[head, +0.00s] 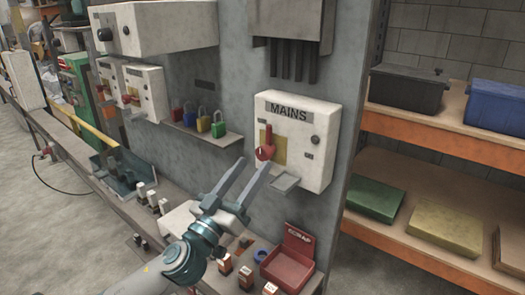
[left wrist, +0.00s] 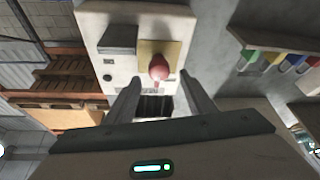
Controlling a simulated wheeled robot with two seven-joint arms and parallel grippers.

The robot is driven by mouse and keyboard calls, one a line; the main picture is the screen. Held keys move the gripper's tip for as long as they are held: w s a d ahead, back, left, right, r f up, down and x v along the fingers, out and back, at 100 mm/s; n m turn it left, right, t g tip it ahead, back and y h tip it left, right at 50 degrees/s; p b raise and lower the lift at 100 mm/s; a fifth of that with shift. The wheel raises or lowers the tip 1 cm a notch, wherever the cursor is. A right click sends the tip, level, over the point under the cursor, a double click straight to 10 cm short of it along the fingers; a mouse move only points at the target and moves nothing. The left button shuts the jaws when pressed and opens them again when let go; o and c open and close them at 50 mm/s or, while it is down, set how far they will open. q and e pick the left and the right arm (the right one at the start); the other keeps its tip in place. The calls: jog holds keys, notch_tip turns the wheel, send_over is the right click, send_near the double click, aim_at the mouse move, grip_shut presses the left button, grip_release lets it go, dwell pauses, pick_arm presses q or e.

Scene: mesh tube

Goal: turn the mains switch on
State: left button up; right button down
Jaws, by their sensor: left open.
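The mains switch box (head: 318,145) is white with a MAINS label and is fixed to the grey panel. Its red switch handle (head: 265,148) is on the box's left side, over a yellow plate (head: 279,150). The handle's round red knob (left wrist: 159,67) shows in the left wrist view in front of the yellow plate. My left gripper (head: 254,168) is open and empty, its fingers pointing up toward the handle from below. In the left wrist view my left gripper (left wrist: 158,82) has a finger on each side below the knob; I cannot tell whether they touch it. My right gripper is not in view.
A shelf with coloured padlocks (head: 204,124) juts out left of the box. A red SCRAP bin (head: 289,261) and small switches stand on the bench below. Orange shelving (head: 440,147) with bins stands to the right. The panel around the box is mostly clear.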

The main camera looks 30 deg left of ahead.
aim_at(260, 156)
pick_arm(q)
jog(key=shift+p+x, duration=1.25)
jog(key=shift+x, duration=1.9)
jog(key=shift+c, duration=0.7)
jog(key=c, duration=0.9)
